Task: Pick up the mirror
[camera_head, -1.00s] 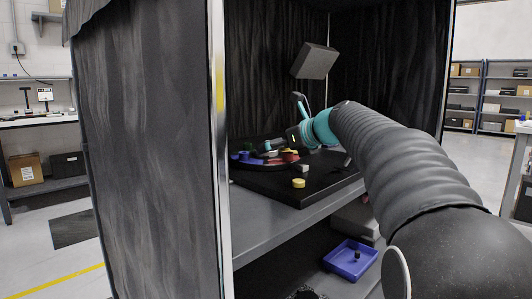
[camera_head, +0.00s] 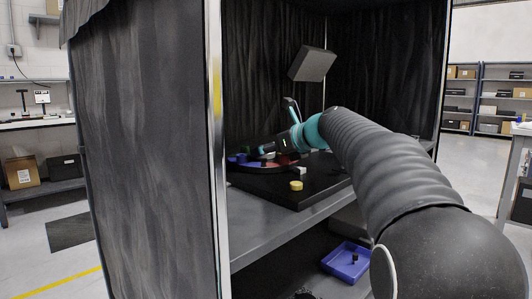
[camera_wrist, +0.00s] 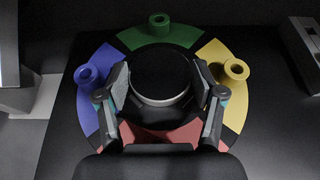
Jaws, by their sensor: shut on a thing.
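In the wrist view a round dark disc with a pale metallic rim, which I take as the mirror (camera_wrist: 160,72), sits between the fingers of my gripper (camera_wrist: 163,82). One finger is on each side of it, and the jaws are shut on it. It is over the middle of a colour-segmented ring (camera_wrist: 207,52). I cannot tell whether it touches the surface below. In the head view my gripper (camera_head: 277,147) is low over the black board (camera_head: 316,184), and the mirror cannot be made out there.
Small ring-shaped pieces stand on the blue (camera_wrist: 86,74), green (camera_wrist: 159,22) and yellow (camera_wrist: 236,70) segments. A yellow piece (camera_head: 296,185) lies near the board's front edge. A dark panel (camera_head: 312,64) is above. Curtained walls (camera_head: 145,150) enclose the bench; a blue tray (camera_head: 348,262) is below.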

